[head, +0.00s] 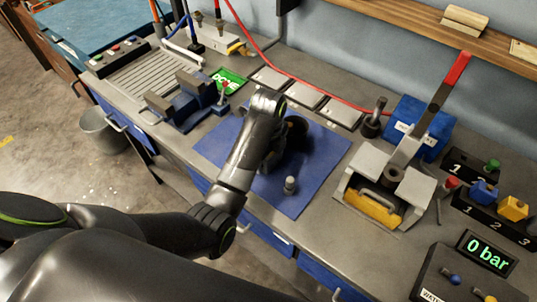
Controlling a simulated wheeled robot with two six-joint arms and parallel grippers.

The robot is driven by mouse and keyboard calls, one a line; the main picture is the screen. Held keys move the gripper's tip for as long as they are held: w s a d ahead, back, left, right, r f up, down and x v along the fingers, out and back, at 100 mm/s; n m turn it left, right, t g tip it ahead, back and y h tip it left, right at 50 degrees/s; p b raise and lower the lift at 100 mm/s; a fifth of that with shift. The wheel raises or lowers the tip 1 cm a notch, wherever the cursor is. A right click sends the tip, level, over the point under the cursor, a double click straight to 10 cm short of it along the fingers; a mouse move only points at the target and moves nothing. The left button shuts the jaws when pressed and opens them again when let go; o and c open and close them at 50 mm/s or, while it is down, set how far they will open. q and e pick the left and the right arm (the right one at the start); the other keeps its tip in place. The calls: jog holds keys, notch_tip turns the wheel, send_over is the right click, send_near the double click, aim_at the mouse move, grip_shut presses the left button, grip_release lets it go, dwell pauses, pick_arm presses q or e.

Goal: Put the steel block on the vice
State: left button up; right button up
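The vice (188,104), blue with grey jaws, sits on the bench left of the blue mat (317,172). My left arm reaches in from the lower left and over the mat. My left gripper (293,138) is a dark shape low over the mat, right of the vice and apart from it. Its fingers are hidden, so I cannot tell whether it is open or shut, or whether it holds anything. I cannot make out a steel block; the arm hides part of the mat. A small silver piece (290,184) stands on the mat in front of the gripper. My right gripper is not in view.
A lever press (380,190) with a red-tipped handle stands right of the mat. Grey plates (305,95) and a red hose lie behind it. A green card (228,80) is beside the vice. A numbered rack (490,208) and a "0 bar" display (487,252) are at right.

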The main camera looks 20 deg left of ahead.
pick_arm(q)
jog(key=c, duration=1.1)
